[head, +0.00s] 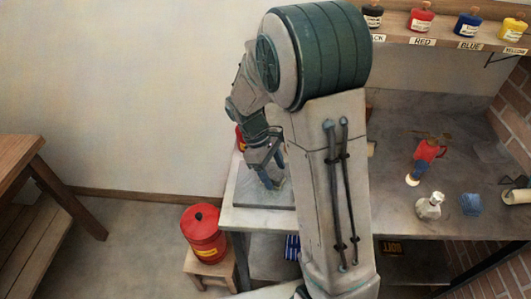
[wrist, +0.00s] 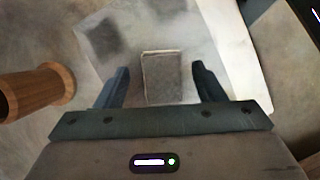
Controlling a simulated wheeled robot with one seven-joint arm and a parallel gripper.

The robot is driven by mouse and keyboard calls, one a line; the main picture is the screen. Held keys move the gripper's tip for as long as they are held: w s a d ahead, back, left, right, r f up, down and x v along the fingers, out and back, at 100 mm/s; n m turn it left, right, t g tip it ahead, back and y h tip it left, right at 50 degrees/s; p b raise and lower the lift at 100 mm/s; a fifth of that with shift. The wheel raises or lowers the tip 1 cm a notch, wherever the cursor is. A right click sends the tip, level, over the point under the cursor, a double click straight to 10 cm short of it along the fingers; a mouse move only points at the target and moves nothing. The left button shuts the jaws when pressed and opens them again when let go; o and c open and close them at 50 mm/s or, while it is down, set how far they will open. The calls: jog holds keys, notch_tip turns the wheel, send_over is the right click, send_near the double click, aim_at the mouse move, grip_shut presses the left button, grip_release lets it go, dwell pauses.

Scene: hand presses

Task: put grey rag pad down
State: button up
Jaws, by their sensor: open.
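The grey rag pad (wrist: 163,82) is a small grey rectangle lying on a pale grey slab (wrist: 210,45) in the wrist view. My gripper (wrist: 161,70) is open, with one dark finger on each side of the pad and a visible gap on both sides. In the head view my gripper (head: 272,184) is low over the slab (head: 265,198) at the left end of the bench; I cannot make out the pad there.
A wooden rounded piece (wrist: 35,92) stands close left of my gripper. A dark square patch (wrist: 103,38) marks the slab. A red can (head: 204,233) sits on a stool.

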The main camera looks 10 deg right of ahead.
jog(key=v, duration=1)
jog(key=s+d+r+m+t+y, duration=0.1)
jog(key=s+m+t, duration=0.2)
jog(key=s+m, duration=0.2)
jog(key=s+d+r+m+t+y, duration=0.1)
jog(key=s+m, duration=0.4)
jog(key=s, duration=0.7)
jog(key=shift+d+r+t+y, duration=0.4)
jog(key=shift+r+t+y, duration=0.35)
jog(key=shift+t, duration=0.25)
